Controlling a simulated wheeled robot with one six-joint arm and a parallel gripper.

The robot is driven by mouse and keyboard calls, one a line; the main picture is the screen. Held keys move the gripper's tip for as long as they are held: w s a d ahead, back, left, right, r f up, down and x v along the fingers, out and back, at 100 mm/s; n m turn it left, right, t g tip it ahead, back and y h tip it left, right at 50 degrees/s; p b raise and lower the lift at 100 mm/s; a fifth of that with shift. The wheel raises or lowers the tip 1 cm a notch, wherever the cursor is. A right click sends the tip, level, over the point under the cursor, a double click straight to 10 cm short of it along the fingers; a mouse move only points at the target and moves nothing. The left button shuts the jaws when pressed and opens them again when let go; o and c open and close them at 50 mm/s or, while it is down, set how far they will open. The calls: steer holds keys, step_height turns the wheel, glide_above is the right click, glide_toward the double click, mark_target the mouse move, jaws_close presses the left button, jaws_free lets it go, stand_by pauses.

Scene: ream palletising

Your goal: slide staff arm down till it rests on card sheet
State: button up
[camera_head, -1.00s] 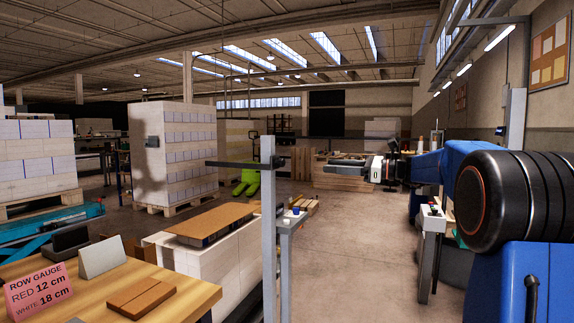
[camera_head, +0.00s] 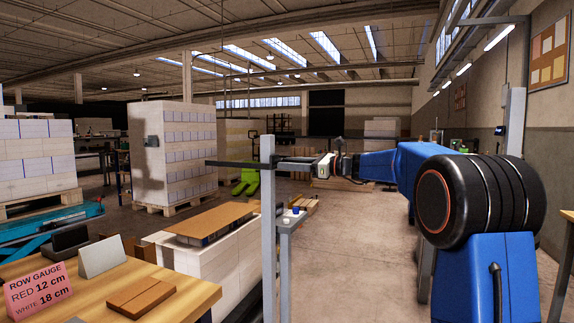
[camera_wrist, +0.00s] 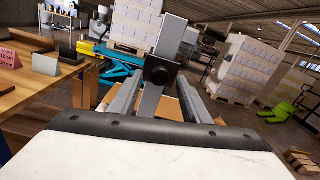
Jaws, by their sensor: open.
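The staff is a grey upright post (camera_head: 268,235). Its dark staff arm (camera_head: 232,164) sticks out level to the left near the top, well above the brown card sheet (camera_head: 212,219). The card sheet lies flat on the stack of white reams. My gripper (camera_head: 288,160) is open and points left at the post at about the arm's height. In the wrist view the two fingers of my gripper (camera_wrist: 160,98) stand on either side of the post (camera_wrist: 173,38) and a dark knob (camera_wrist: 160,73). I cannot tell whether the fingertips touch anything.
A wooden table (camera_head: 185,300) with a pink row gauge sign (camera_head: 40,290) stands at the lower left. A small shelf (camera_head: 291,222) with little cups is beside the post. Wrapped pallet stacks (camera_head: 175,150) stand behind. The floor (camera_head: 350,240) to the right is clear.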

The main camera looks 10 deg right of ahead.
steer(key=shift+w+a, duration=0.4)
steer(key=shift+a, duration=0.15)
steer(key=shift+c, duration=0.5)
jaws_close()
step_height(320, 180, down, 23)
steer(key=shift+f, duration=0.15)
steer(key=shift+o, duration=0.5)
jaws_free()
steer(key=shift+d, duration=0.1)
steer(key=v, duration=1.7)
steer(key=shift+s, duration=0.15)
